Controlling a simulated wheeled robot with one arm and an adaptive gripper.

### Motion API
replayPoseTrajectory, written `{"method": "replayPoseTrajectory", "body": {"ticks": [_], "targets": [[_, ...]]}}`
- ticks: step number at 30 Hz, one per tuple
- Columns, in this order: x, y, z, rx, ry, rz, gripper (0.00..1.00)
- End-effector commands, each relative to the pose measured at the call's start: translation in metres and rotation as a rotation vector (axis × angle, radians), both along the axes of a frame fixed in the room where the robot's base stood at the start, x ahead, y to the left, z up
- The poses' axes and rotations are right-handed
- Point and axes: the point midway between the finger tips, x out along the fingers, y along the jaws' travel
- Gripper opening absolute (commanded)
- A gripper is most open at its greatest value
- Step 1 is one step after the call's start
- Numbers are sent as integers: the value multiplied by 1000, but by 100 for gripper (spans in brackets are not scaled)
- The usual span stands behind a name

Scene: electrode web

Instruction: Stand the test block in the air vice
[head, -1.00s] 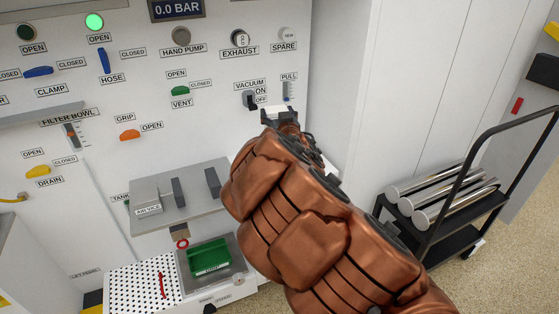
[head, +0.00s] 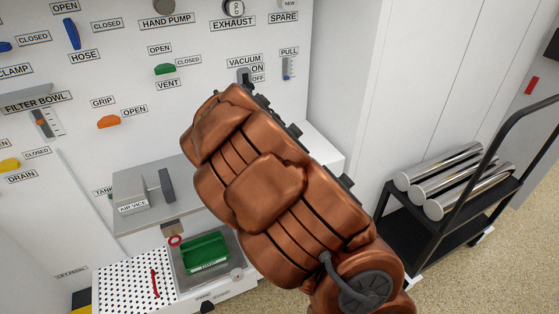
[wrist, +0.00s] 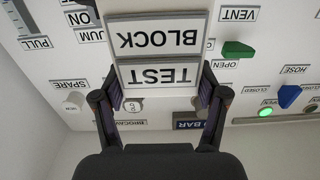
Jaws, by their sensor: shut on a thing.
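The test block (wrist: 158,50) is a white block with two framed labels, BLOCK and TEST, upside down in the wrist view. My gripper (wrist: 160,88) is shut on it, a finger on each side, in front of the control panel. In the head view my copper-coloured arm hides the gripper and block. The air vice (head: 132,193) is a grey labelled body on a grey shelf at the lower left. One dark jaw (head: 166,185) shows; the right part of the vice is behind my arm.
A green bin (head: 205,252) and a perforated white plate (head: 125,284) lie below the shelf (head: 140,225). Panel levers, such as the orange grip lever (head: 108,122), stick out above the vice. A black cart (head: 440,215) with metal cylinders stands at the right.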

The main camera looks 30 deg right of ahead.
Motion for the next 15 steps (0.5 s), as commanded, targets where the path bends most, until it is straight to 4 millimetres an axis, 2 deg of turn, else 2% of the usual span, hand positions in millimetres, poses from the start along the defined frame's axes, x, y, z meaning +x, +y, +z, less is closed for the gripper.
{"method": "replayPoseTrajectory", "body": {"ticks": [1, 6, 12, 15], "targets": [[-9, -22, -22, 2, -2, -17, 24], [-41, -77, -58, 2, -2, -41, 24], [-84, -126, -99, 2, -5, -55, 24], [-107, -144, -117, -1, -7, -56, 24]]}}
